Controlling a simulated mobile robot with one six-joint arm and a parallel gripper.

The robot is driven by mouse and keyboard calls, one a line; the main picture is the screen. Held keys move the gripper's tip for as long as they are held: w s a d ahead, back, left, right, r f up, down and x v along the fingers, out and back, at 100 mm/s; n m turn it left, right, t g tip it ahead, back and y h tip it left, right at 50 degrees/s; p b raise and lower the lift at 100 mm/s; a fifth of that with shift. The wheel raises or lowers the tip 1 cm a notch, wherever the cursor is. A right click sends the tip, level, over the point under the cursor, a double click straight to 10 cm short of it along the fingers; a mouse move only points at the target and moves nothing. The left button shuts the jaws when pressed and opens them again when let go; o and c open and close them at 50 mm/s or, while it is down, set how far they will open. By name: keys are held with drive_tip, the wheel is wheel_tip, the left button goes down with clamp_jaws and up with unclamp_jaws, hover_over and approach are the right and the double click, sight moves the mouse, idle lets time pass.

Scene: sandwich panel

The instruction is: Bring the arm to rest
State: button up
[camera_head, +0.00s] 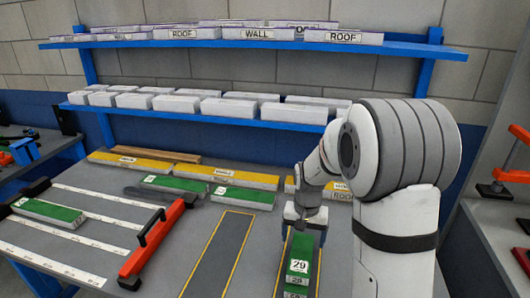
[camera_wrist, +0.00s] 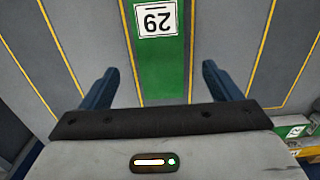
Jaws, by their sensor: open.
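My gripper (camera_head: 305,218) is over the work table (camera_head: 170,254), at the far part of a green-topped panel (camera_head: 300,250) labelled 29. In the wrist view my gripper (camera_wrist: 160,75) is open. Its two dark blue fingers stand apart, one to each side of the green strip (camera_wrist: 160,58), with bare grey surface between each finger and the strip. Nothing is held between them. I cannot tell the exact height of the fingertips above the panel. My arm is bent in at the right of the head view and hides part of the table and shelf.
A black-and-orange clamp bar (camera_head: 152,244) stands left of an empty yellow-edged lane (camera_head: 218,254). Other green panels (camera_head: 178,183) and yellow panels (camera_head: 130,161) lie at the back. Blue shelves (camera_head: 200,115) with white boxes are behind. A side bench (camera_head: 500,230) is at right.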

drive_tip(key=s+r+n+t, duration=0.1)
drive_tip(key=s+r, duration=0.5)
drive_tip(key=s, duration=0.4)
drive_tip(key=s+r+n+t, duration=0.1)
drive_tip(key=s+r+n, duration=0.1)
drive_tip(key=s+r, duration=0.4)
drive_tip(key=s, duration=0.5)
drive_tip(key=shift+s+n+t, duration=0.15)
drive_tip(key=shift+n+t, duration=0.15)
drive_tip(key=shift+t, duration=0.1)
drive_tip(key=shift+a, duration=0.1)
